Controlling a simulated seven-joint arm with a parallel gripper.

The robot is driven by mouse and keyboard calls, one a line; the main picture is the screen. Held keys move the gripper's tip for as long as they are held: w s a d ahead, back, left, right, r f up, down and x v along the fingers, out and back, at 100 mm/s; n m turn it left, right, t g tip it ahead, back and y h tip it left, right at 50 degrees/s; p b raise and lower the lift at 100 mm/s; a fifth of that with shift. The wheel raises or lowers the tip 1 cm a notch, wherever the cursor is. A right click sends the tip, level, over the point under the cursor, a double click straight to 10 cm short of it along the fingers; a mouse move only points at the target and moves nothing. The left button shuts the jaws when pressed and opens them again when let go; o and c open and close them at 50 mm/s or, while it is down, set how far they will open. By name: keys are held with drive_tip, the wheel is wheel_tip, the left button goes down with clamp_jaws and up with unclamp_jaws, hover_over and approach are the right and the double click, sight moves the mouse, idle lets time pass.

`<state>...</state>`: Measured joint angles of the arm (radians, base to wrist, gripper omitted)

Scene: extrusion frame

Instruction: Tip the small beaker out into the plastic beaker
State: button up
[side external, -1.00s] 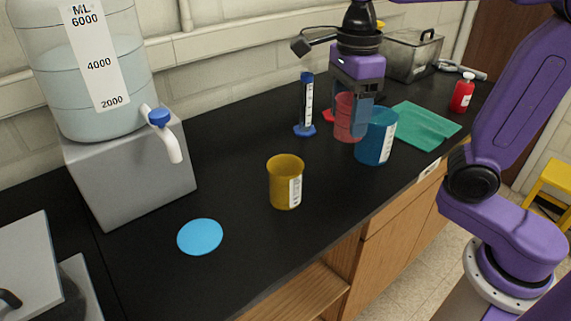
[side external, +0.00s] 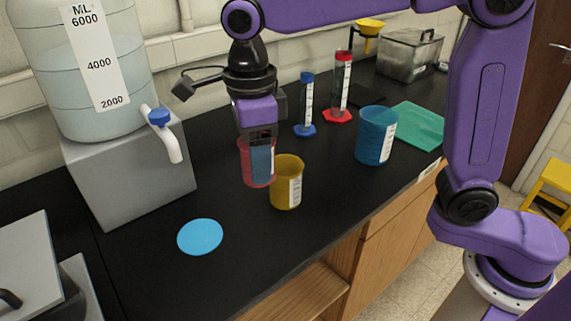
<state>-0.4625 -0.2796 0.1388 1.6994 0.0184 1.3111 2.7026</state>
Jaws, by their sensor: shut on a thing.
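My gripper (side external: 259,172) is shut on a translucent red beaker (side external: 245,172) and holds it roughly upright. The red beaker is just left of a yellow beaker (side external: 285,190) with a white label, which stands upright on the black bench. The two overlap slightly in the picture; I cannot tell whether they touch or how high the red one is. A larger blue beaker (side external: 371,140) stands farther right. The contents of the beakers cannot be made out. Which ones are the small and plastic beakers is not clear from the picture.
A blue disc (side external: 200,237) lies on the bench (side external: 240,270) at the front. Blue-based (side external: 306,105) and red-based (side external: 341,90) cylinders stand behind. A large water jug (side external: 85,75) with a tap sits on a grey block (side external: 130,175) at left. A green cloth (side external: 418,126) lies at right.

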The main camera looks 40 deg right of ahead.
wheel_tip(320, 180, down, 12)
drive_tip(key=shift+r, duration=0.2)
drive_tip(key=shift+d, duration=0.1)
idle(0.3)
drive_tip(key=shift+w+d+r+g+y, duration=0.75)
drive_tip(key=shift+d+g+y, duration=0.4)
drive_tip(key=shift+y, duration=0.65)
wheel_tip(320, 180, up, 5)
drive_tip(key=g+y, duration=0.3)
drive_tip(key=y, duration=0.3)
hover_over(286, 183)
drive_tip(key=a, duration=0.3)
drive_tip(key=shift+w+d, duration=0.1)
drive_tip(key=shift+f, duration=0.1)
drive_tip(key=shift+w+d+f+g+y, duration=0.15)
drive_tip(key=shift+g+y, duration=0.2)
drive_tip(key=shift+y, duration=0.2)
drive_tip(key=shift+s+f+g+y, duration=0.15)
drive_tip(key=shift+g+y, duration=0.15)
drive_tip(key=shift+y, duration=0.25)
